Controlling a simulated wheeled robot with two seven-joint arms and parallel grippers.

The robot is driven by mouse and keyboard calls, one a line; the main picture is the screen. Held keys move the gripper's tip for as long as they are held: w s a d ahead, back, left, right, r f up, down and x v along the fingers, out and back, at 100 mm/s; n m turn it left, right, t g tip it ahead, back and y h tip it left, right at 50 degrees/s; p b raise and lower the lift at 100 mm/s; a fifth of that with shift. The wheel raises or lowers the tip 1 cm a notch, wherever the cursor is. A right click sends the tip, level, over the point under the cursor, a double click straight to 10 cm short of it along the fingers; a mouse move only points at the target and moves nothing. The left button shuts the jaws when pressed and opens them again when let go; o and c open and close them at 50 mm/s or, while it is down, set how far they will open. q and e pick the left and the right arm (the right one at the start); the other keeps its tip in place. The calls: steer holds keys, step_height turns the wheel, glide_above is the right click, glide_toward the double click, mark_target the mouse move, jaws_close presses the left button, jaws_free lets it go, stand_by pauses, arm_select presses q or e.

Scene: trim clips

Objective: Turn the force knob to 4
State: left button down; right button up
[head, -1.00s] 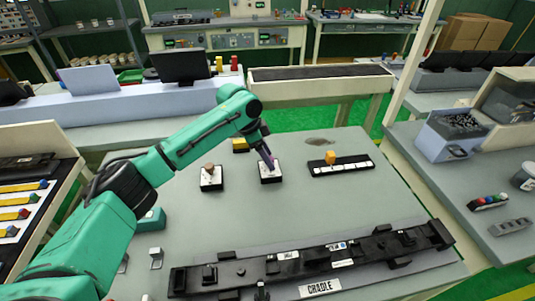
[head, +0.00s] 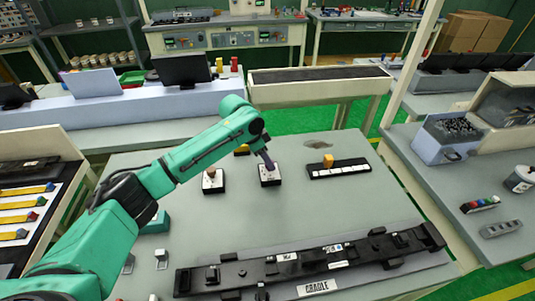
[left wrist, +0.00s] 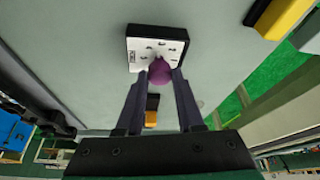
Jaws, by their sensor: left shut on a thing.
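The force knob is the purple knob (left wrist: 160,72) on a small black box with a white marked plate (left wrist: 150,50). The box also shows in the head view (head: 270,181), near the middle of the table. My left gripper (head: 268,164) reaches down to it from above. In the left wrist view its two dark fingers (left wrist: 160,78) stand on either side of the purple knob and are shut on it. The fingers hide part of the knob in the head view. The plate's numbers and the knob's pointer are too small to read. My right gripper is not in view.
A similar box with a reddish knob (head: 211,175) stands just left. A black-and-white strip with an orange slider (head: 328,161) lies to the right. A long black cradle (head: 225,280) crosses the table's front. The table between is clear.

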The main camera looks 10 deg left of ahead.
arm_select(q)
steer(key=n+p, duration=0.1)
steer(key=p, duration=0.1)
steer(key=n+t+p, duration=0.1)
steer(key=n+p, duration=0.1)
steer(key=shift+d+r+y, duration=0.1)
steer(key=shift+r+y, duration=0.3)
steer(key=shift+f+n+t+y+p, duration=0.15)
steer(key=shift+n+y+p, duration=0.1)
steer(key=shift+n+p, duration=0.6)
steer(key=shift+f+n+t+y+p, duration=0.15)
steer(key=shift+n+y+p, duration=0.1)
steer(key=shift+n+p, duration=0.6)
steer(key=c, duration=0.5)
jaws_free()
steer(key=shift+c, duration=0.2)
steer(key=shift+s, duration=0.1)
steer(key=b+v, duration=0.2)
steer(key=v, duration=1.2)
steer(key=shift+r, duration=0.3)
steer(key=shift+s+f, duration=0.1)
